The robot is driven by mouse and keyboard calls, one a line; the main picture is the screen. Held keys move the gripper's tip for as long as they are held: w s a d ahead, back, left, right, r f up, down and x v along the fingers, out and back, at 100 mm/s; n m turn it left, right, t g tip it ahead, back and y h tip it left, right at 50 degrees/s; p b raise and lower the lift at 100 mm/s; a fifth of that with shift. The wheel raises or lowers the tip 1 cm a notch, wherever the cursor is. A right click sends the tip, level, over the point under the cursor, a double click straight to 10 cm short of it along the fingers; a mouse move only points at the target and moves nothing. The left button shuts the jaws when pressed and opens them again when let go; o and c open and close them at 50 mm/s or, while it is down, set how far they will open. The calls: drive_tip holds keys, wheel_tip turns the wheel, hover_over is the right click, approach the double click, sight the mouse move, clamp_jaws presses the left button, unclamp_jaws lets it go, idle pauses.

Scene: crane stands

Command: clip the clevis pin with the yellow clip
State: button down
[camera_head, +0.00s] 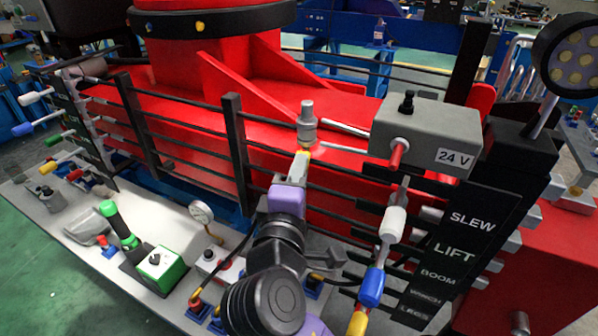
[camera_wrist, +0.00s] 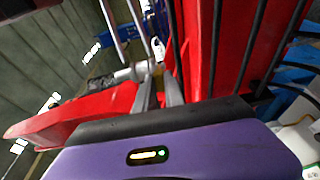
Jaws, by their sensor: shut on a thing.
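My gripper (camera_head: 301,158) reaches up and away over the black rails, its purple body below. It is shut on a small yellow thing at its fingertips, which looks like the yellow clip (camera_head: 303,151). In the wrist view my fingers (camera_wrist: 159,82) point away, with a small pale and yellow piece (camera_wrist: 158,49) just beyond their tips. A grey stepped cylinder (camera_head: 307,118), which may be the clevis pin, stands upright right above the fingertips. In the wrist view a pale cylinder (camera_wrist: 135,72) lies close to the tips. I cannot tell whether clip and pin touch.
A grey 24 V box (camera_head: 428,138) stands to the right, above the labelled lever panel (camera_head: 460,235). Black rails with posts (camera_head: 236,150) cross before the red crane body (camera_head: 190,120). The bench (camera_head: 150,300) at left holds a gauge (camera_head: 201,212) and a green box (camera_head: 156,265).

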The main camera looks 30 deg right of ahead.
drive_tip(key=shift+x, duration=1.1)
drive_tip(key=c, duration=1.3)
unclamp_jaws()
drive_tip(key=shift+c, duration=0.2)
drive_tip(key=shift+p+v, duration=0.5)
drive_tip(key=shift+v, duration=2)
